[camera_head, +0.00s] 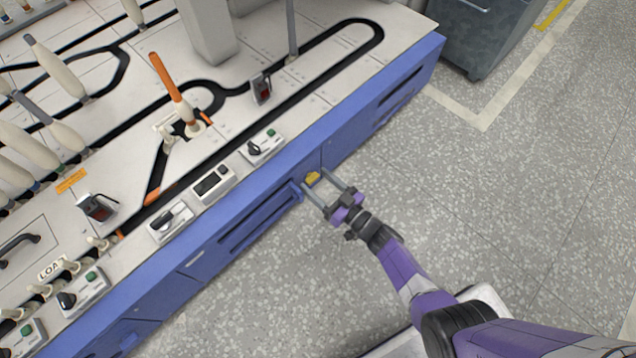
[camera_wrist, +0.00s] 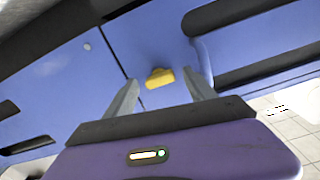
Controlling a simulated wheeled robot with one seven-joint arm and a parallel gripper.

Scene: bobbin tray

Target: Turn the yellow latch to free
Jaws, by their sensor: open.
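The yellow latch (camera_head: 313,178) is a small knob on the blue front panel (camera_head: 345,150) of the machine, close to a panel seam. In the wrist view the latch (camera_wrist: 160,78) shows as a short yellow bar lying nearly crosswise, slightly tilted. My gripper (camera_head: 327,182) is open, with its two grey fingers pointing at the panel, one on each side of the latch. In the wrist view the fingers (camera_wrist: 164,92) stand left and right of the latch, and I see no contact. How far the fingertips are from the panel is hard to tell.
A blue handle (camera_wrist: 200,60) stands out from the panel close to my right finger in the wrist view. Dark slots run along the panel. Control boxes (camera_head: 213,185) line the machine top's edge. A grey cabinet (camera_head: 485,35) stands at upper right. The speckled floor (camera_head: 500,180) is clear.

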